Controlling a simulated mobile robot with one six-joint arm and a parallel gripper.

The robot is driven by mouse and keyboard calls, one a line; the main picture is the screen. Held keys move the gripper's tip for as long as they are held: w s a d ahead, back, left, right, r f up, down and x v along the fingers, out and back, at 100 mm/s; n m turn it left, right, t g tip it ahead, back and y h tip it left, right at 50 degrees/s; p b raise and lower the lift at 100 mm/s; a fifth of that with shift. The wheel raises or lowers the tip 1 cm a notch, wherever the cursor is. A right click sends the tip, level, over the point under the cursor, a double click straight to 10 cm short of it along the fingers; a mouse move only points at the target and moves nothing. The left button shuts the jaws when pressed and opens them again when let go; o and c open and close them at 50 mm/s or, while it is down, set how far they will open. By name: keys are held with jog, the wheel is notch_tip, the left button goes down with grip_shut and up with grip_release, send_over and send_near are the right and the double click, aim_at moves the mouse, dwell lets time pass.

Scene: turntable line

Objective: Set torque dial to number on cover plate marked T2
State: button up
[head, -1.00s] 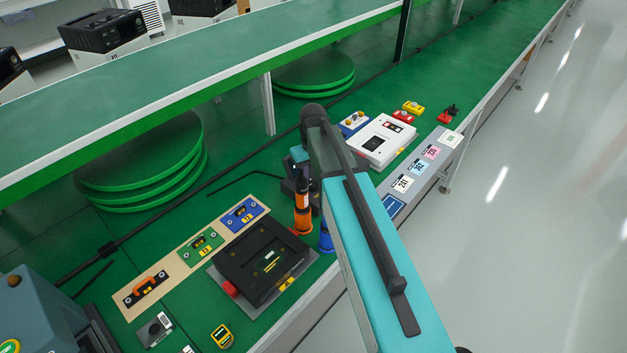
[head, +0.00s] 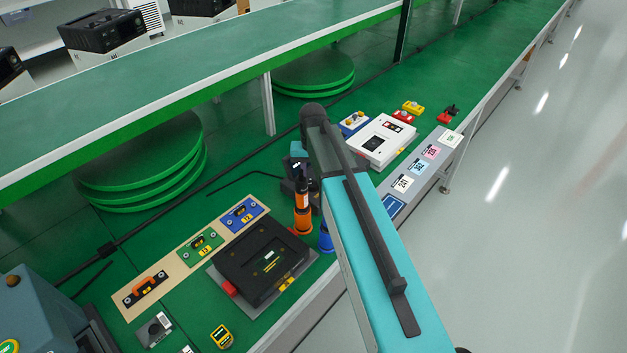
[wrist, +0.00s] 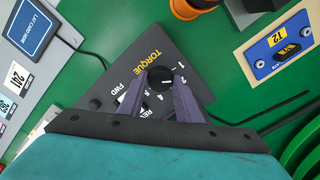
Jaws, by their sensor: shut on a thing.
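The torque panel (wrist: 150,57) is a dark grey plate in the wrist view, marked TORQUE, with numbers 1, 2 and 4 readable around a black dial (wrist: 161,75). My gripper (wrist: 161,81) has its two purple fingers on either side of this dial and is shut on it. The dial's pointer cannot be made out. A blue cover plate (wrist: 284,41) with a yellow label, reading like 12 or T2, is at the right of the wrist view. It also shows in the head view (head: 241,215), where my arm hides the dial.
A wooden board (head: 177,270) carries orange-and-black, green and blue plates. A black case (head: 258,262) lies beside it. An orange-and-black bottle-like thing (head: 302,222) stands near the panel. Number cards, including 241, lie on a grey strip (head: 414,186). A black hex key lies on the green bench.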

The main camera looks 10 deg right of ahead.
aim_at(312, 183)
jog(key=shift+m, duration=1.2)
jog(key=o, duration=1)
jog(key=shift+r, duration=0.1)
jog(key=shift+r+b, duration=1.4)
jog(key=shift+r, duration=5.45)
